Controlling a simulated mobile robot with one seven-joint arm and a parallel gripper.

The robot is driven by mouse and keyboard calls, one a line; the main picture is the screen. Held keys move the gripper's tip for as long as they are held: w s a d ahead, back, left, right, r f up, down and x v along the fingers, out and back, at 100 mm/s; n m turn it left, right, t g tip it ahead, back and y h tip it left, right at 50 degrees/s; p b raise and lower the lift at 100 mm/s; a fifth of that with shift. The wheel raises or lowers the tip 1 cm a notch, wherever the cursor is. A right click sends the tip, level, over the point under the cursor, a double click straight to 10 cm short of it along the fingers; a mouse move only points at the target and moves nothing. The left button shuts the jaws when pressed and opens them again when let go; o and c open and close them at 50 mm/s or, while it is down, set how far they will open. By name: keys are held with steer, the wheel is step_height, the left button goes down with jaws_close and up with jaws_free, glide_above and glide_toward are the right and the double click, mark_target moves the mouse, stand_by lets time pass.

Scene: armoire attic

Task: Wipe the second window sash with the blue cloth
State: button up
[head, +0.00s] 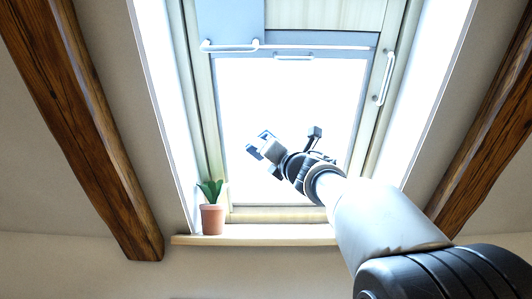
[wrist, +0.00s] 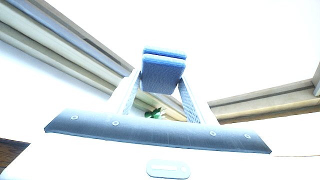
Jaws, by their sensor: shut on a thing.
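My gripper (head: 261,145) is raised in front of the bright glass of a roof window, left of the pane's middle. It is shut on a blue cloth (wrist: 163,71), which looks like a small folded pad between the fingertips in the wrist view. The window sash (head: 228,115) has a pale frame around a glowing white pane, with a small handle (head: 293,57) at its top. I cannot tell whether the cloth touches the glass. Only one large pane shows clearly, so which sash is the second is unclear.
A potted plant (head: 212,220) stands at the left end of the wooden sill (head: 255,236). A blue-grey panel with a bar handle (head: 230,46) hangs at the upper left; another handle (head: 384,78) is on the right frame. Dark beams (head: 85,130) flank the window.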

steer(key=s+f+b, duration=0.2)
steer(key=b, duration=0.1)
stand_by(0.4)
